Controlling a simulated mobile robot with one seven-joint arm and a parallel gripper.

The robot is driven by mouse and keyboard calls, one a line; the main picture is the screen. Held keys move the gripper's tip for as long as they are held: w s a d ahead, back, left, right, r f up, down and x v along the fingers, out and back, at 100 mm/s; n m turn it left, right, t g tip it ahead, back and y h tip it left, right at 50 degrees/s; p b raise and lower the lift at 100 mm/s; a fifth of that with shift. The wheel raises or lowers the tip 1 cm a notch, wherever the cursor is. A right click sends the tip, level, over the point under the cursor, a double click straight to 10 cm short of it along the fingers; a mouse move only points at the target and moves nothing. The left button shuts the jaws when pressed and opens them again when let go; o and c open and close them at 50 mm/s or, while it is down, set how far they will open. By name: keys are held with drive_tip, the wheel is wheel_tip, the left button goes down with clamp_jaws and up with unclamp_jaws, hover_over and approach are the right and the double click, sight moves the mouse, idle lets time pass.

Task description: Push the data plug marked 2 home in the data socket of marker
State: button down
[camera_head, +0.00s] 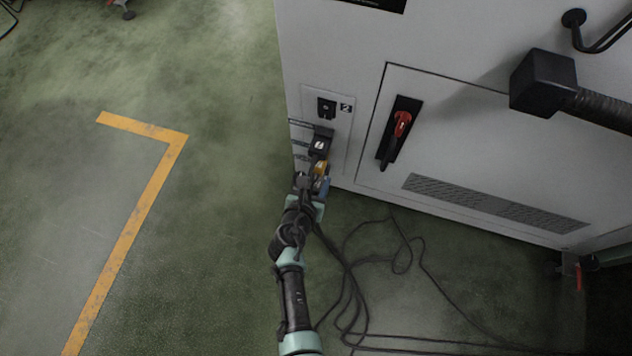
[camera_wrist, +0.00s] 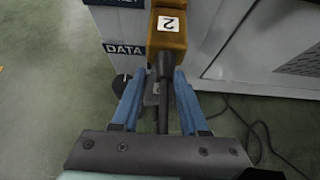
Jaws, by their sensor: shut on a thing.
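The data plug (camera_wrist: 167,32) is an orange block with a white tag reading 2, at the top of the wrist view. It is also the small orange piece (camera_head: 321,167) on the lower socket panel in the head view. My gripper (camera_wrist: 160,78) has its blue fingers shut on the plug's rear end, with the black cable running back between them. A DATA label (camera_wrist: 125,49) is left of the plug. The plug's front end and the socket mouth are hidden, so I cannot tell how deep it sits. Above it is a black piece (camera_head: 320,143) with a pale tag.
A marker 2 (camera_head: 346,107) stands beside a black upper socket (camera_head: 327,107) on the grey cabinet (camera_head: 450,120). A red-handled switch (camera_head: 402,124) is to the right. Loose cables (camera_head: 400,250) lie on the floor at right. The green floor at left is open.

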drive_tip(key=shift+w+d, duration=0.1)
drive_tip(key=shift+w, duration=0.25)
drive_tip(key=shift+c, duration=1.7)
unclamp_jaws()
drive_tip(key=p+v, duration=0.8)
drive_tip(key=v, duration=0.5)
